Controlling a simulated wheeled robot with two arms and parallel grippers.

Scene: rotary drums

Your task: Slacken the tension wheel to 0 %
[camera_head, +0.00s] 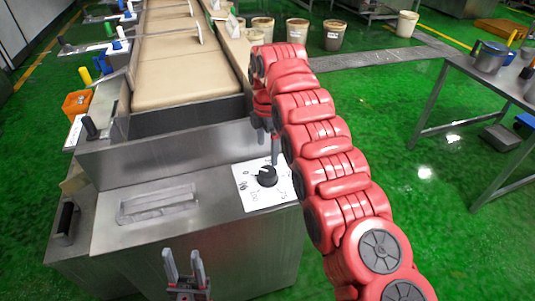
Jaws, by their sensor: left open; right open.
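A black round knob (267,176) sits on a white scale plate (244,190) with printed numbers, on the sloped end of the steel machine; I take it for the tension wheel. A 0 is printed at the plate's upper left; which mark the knob points to is too small to tell. My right gripper (273,150) hangs at the end of the red arm, open, with dark fingers just above and behind the knob; whether they touch it I cannot tell. My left gripper (186,268) is open and empty at the bottom edge, in front of the machine.
A recessed slot (157,203) lies left of the plate, and a black handle (66,219) is at the machine's left corner. The belt (185,75) runs away behind. Several buckets (297,30) stand at the back; a steel table (480,75) is at right.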

